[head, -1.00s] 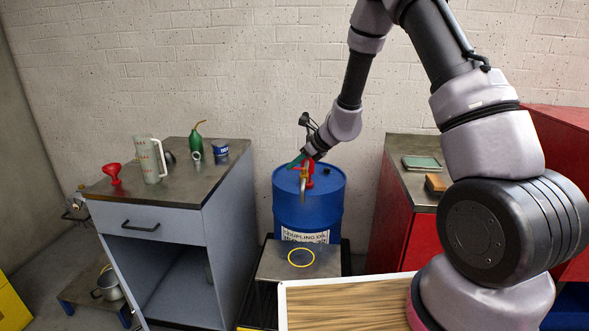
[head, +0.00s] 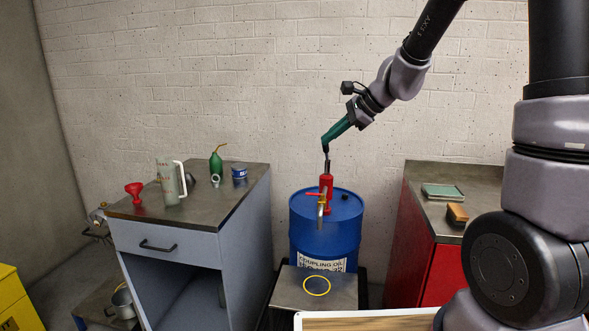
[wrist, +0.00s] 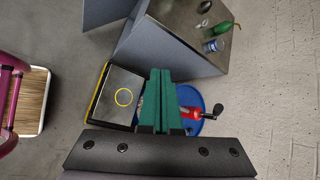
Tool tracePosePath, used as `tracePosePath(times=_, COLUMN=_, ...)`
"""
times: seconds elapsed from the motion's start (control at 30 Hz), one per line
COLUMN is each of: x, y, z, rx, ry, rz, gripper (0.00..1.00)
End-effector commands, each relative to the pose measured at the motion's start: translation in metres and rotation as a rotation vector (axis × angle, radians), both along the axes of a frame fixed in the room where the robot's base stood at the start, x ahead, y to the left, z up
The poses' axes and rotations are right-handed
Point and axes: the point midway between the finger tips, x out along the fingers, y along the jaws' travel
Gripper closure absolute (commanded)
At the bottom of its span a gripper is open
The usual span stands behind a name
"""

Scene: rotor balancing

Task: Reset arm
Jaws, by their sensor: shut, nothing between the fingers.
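My gripper (head: 336,131) has teal fingers and hangs above the blue drum in the head view, pointing down and to the left. In the wrist view its fingers (wrist: 160,75) lie together with nothing between them. The blue drum (head: 302,238) stands by the wall, labelled coupling oil. A red hand pump (head: 326,184) with a crank and a brass spout stands on the drum's top. In the wrist view the pump (wrist: 191,113) shows just right of the fingers, which hide part of the drum. Whether the fingertips are clear of the crank is hard to tell.
A grey stand with a yellow ring mark (head: 317,286) sits before the drum. The left cabinet (head: 180,245) holds a measuring jug (head: 168,182), red funnel (head: 135,192), green oil can (head: 216,165) and blue tin (head: 239,175). A red cabinet (head: 425,245) stands right. The wall is close behind.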

Motion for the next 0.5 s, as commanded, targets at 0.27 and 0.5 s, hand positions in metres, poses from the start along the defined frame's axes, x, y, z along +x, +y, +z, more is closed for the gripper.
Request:
tracePosePath(times=0.27, x=-0.094, y=-0.05, z=0.074, rx=-0.303, ry=-0.298, rz=0.304, gripper=1.0)
tracePosePath(times=0.5, x=-0.17, y=-0.104, z=0.101, rx=-0.639, ry=-0.491, rz=0.513, gripper=1.0)
